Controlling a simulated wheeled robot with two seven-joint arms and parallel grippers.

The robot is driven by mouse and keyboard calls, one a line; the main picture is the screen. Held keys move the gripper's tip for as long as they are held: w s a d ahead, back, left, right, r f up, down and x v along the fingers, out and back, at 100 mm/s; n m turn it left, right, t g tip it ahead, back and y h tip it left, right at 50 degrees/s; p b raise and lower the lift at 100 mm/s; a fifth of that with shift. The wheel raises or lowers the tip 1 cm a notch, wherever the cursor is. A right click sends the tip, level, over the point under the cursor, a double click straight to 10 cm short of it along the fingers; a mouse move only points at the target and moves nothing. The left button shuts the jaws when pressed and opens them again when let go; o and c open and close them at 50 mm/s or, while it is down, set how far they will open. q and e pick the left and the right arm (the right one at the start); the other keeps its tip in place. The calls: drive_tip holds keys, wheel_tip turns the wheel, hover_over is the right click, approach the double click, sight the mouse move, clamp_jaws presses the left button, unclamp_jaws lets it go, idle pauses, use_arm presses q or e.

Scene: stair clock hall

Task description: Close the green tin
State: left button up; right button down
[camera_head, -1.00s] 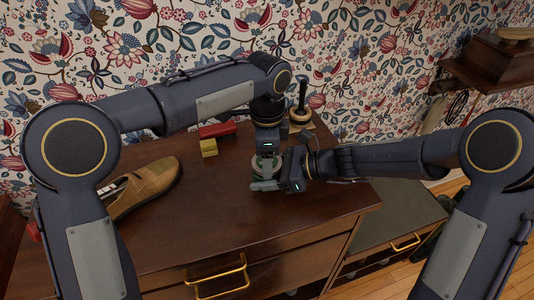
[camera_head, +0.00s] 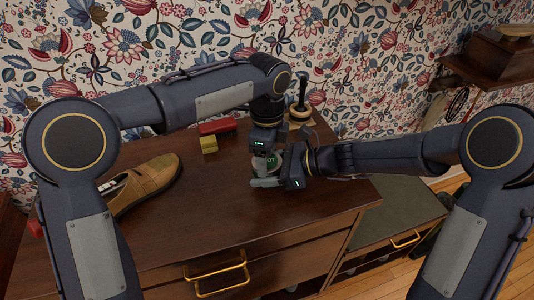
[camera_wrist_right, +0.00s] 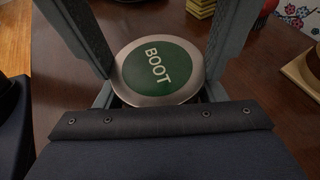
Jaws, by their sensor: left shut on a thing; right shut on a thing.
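The green tin's round lid (camera_wrist_right: 155,68) shows in the right wrist view, green with a silver rim and the word BOOT. It also shows small in the head view (camera_head: 269,162). The tin's body under it is almost wholly hidden by the lid and fingers, so I cannot tell whether the lid is fully seated. My left gripper (camera_head: 265,158) reaches down from above and is shut on the lid. My right gripper (camera_head: 270,182) comes in from the right, low over the dresser top, and is shut on the tin.
On the dresser (camera_head: 225,215), a brown shoe (camera_head: 150,185) lies left. A red block (camera_head: 217,126) and a yellow block (camera_head: 209,144) sit behind. The front middle is clear.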

use_arm(q)
drive_tip(key=o, duration=1)
drive_tip(key=shift+c, duration=0.2)
drive_tip(key=shift+r, duration=2.3)
